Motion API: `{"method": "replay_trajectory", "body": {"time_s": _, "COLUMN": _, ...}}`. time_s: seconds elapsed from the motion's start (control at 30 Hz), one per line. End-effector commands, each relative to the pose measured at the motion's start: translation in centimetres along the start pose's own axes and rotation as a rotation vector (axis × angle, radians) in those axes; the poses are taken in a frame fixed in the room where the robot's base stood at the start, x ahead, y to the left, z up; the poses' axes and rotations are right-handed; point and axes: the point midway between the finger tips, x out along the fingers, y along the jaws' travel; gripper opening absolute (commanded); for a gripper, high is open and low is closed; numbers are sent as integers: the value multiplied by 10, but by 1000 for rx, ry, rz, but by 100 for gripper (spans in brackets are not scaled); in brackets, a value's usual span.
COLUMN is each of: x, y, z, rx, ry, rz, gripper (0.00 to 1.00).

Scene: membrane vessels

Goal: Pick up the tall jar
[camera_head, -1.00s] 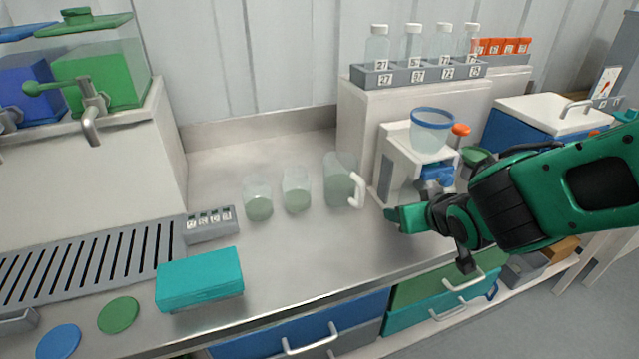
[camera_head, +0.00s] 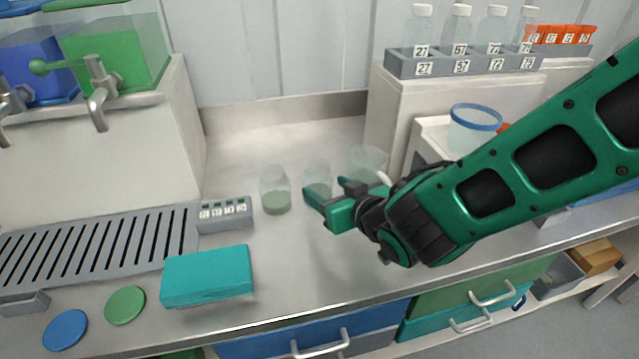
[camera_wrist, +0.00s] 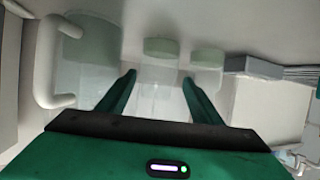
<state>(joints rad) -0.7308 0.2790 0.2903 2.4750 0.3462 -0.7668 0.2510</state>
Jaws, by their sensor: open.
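Three clear vessels with pale green contents stand in a row on the steel counter. The left jar (camera_head: 275,190) stands clear; it also shows in the wrist view (camera_wrist: 207,58). The middle jar (camera_head: 317,177) is partly hidden behind my gripper (camera_head: 330,191). The handled jug (camera_head: 367,160) is largest, its lower part hidden by my gripper and arm. My gripper is open and empty, low over the counter. In the wrist view, the middle jar (camera_wrist: 160,50) appears between the fingers (camera_wrist: 159,80), and the jug (camera_wrist: 88,50) is left. I cannot tell whether a finger touches anything.
A grey numbered block (camera_head: 225,214) and a teal box (camera_head: 207,276) lie left of the jars, beside a slotted drain (camera_head: 90,240). A bottle rack (camera_head: 465,62) and blue-rimmed container (camera_head: 475,128) stand right and behind. Counter front of the left jar is free.

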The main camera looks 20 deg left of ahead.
Motion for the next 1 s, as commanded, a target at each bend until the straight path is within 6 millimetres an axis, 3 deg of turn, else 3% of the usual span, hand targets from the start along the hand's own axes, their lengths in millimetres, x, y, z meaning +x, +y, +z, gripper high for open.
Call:
{"method": "replay_trajectory", "body": {"time_s": 0.27, "x": 19, "y": 5, "z": 2, "rx": 2, "ry": -2, "rz": 6, "gripper": 60}}
{"method": "replay_trajectory", "body": {"time_s": 0.6, "x": 60, "y": 6, "z": 4, "rx": 1, "ry": -2, "rz": 7, "gripper": 60}}
{"method": "replay_trajectory", "body": {"time_s": 0.9, "x": 65, "y": 6, "z": 3, "rx": 1, "ry": 0, "rz": 6, "gripper": 60}}
{"method": "replay_trajectory", "body": {"time_s": 0.93, "x": 65, "y": 6, "z": 3, "rx": 1, "ry": 0, "rz": 6, "gripper": 57}}
{"method": "replay_trajectory", "body": {"time_s": 1.0, "x": 65, "y": 6, "z": 3, "rx": 1, "ry": -1, "rz": 6, "gripper": 40}}
